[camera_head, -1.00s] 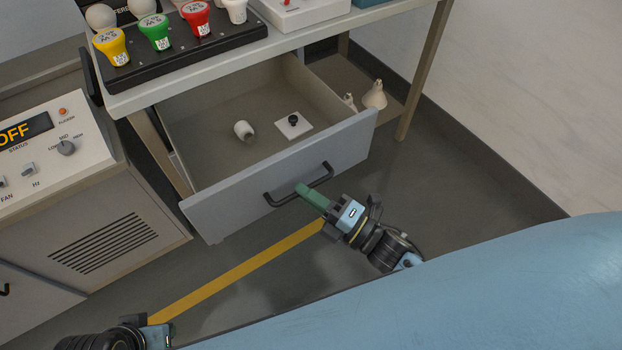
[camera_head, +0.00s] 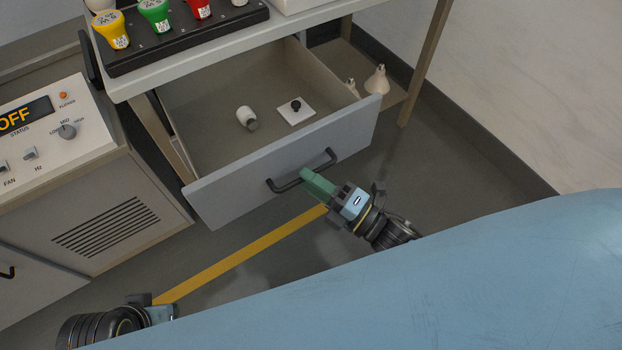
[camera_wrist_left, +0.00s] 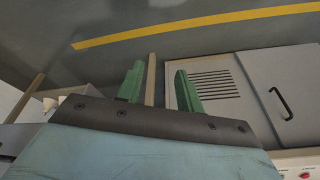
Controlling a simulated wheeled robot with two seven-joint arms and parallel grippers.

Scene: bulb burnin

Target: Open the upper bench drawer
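The upper bench drawer (camera_head: 215,192) is pulled well out from under the bench top, its inside visible. Its dark bar handle (camera_head: 283,186) is on the grey front. My right gripper (camera_head: 305,175) has its green fingers at the middle of this handle, and they look closed on it. A small white cylindrical item (camera_head: 246,118) and a white square plate with a black knob (camera_head: 296,111) lie in the drawer. My left gripper (camera_wrist_left: 160,80) is open and empty in the left wrist view; in the head view it is low at the left, away from the drawer.
The bench top (camera_head: 200,66) carries a black rack (camera_head: 180,42) of coloured bulbs. A cabinet with an OFF display (camera_head: 27,116) stands left of the drawer. White cone-shaped items (camera_head: 377,80) sit on a lower shelf at the right. The floor has a yellow stripe (camera_head: 240,255).

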